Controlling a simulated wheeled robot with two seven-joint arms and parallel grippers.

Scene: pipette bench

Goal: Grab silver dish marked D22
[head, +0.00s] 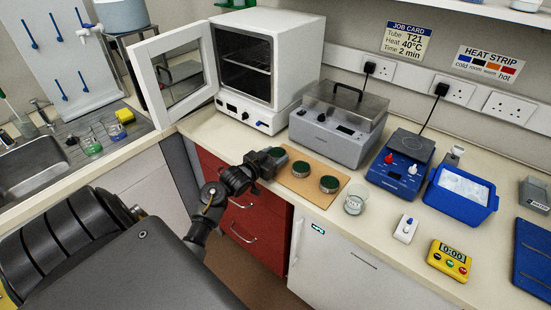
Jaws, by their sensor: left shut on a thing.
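Three small round dishes with dark green tops and silvery sides are at a tan board (317,197) on the bench. One dish (278,153) is at the board's far left end, partly hidden by my left gripper (272,158). The gripper comes in from the left and is shut on this dish. A second dish (301,169) sits mid-board, and a third dish (329,184) sits nearer the right end. No D22 marking can be read on any of them. My right gripper is not in view.
Behind the board stand an open-doored white oven (270,110) and a grey water bath (325,138). Further right are a blue hotplate (396,180), a blue ice tub (460,205) and a yellow timer (449,261).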

